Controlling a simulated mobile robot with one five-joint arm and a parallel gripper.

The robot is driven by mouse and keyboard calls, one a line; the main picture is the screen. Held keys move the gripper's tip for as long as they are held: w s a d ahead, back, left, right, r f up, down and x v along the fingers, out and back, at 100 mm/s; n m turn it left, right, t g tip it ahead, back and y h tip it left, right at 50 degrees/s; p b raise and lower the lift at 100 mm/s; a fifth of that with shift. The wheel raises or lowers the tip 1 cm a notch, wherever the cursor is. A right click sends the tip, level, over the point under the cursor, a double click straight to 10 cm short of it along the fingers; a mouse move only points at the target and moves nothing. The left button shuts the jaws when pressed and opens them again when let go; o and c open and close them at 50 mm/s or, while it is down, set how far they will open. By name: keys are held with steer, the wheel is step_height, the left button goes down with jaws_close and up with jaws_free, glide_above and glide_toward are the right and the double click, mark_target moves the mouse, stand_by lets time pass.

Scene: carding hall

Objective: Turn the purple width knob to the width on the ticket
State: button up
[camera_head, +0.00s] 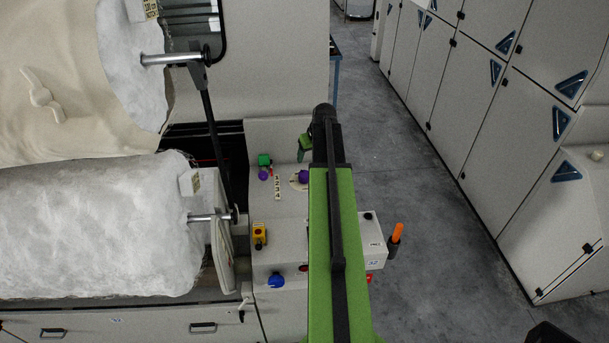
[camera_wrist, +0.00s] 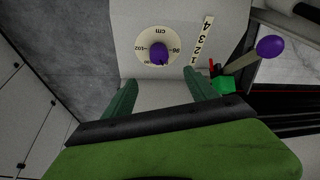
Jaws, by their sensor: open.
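The purple width knob (camera_wrist: 158,54) sits on a round white dial (camera_wrist: 142,46) marked "cm", with numbers that look like 96 and 102. Its small dark pointer mark is too small to read surely. In the head view the knob (camera_head: 303,176) shows just left of my arm, on the pale machine panel. My gripper (camera_wrist: 161,92) is open and empty, its two green fingers apart, with the knob beyond the gap between them. In the head view my arm hides most of the gripper.
A purple ball-ended lever (camera_wrist: 270,47) stands beside a 1-to-4 strip (camera_wrist: 203,38) and a green block (camera_wrist: 223,85). A yellow switch box (camera_head: 259,235), a blue knob (camera_head: 276,280) and an orange handle (camera_head: 396,233) are nearby. Grey floor (camera_head: 430,190) lies clear to the right.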

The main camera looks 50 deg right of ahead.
mark_target(304, 173)
steer(key=b+x, duration=1.4)
steer(key=x, duration=0.2)
steer(key=shift+d+f, duration=0.1)
steer(key=shift+f, duration=0.15)
steer(key=shift+r, duration=0.15)
steer(key=shift+c, duration=0.3)
